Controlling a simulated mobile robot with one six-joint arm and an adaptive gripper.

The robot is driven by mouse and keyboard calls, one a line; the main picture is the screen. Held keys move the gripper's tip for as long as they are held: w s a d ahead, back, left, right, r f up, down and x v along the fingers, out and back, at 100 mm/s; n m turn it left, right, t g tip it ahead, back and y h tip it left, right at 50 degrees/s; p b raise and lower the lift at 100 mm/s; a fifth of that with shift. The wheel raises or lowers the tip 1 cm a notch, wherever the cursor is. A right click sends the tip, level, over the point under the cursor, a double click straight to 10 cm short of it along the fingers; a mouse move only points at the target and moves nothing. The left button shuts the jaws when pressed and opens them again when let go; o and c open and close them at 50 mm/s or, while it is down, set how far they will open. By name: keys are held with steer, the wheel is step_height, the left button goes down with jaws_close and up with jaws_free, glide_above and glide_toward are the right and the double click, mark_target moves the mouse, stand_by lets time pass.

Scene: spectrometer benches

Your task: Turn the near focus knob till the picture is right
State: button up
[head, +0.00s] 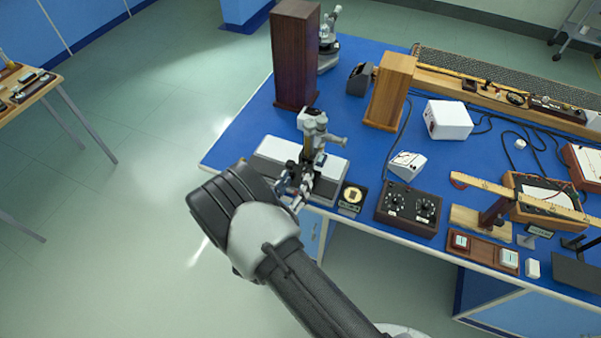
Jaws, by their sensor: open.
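A grey-white microscope-like instrument (313,124) stands on a pale block base (277,150) near the left front corner of the blue bench. My arm reaches up from below, and my gripper (299,181) is at the lower front of this instrument. The gripper is open. I cannot tell whether its fingers touch anything. The near focus knob cannot be made out; my gripper and wrist cover part of that side. The picture that the knob sets is not readable in this view.
Close on the right are a small dark box with a round brass face (354,197) and a dark two-dial box (408,207). A tall brown wooden box (296,55) stands behind. The floor left of the bench is clear.

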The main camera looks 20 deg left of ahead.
mark_target(302, 170)
steer(key=shift+w+d, duration=0.2)
steer(key=shift+w, duration=1.95)
steer(key=shift+c, duration=0.3)
steer(key=c, duration=1)
steer(key=shift+m+b, duration=0.35)
steer(key=shift+m, duration=0.05)
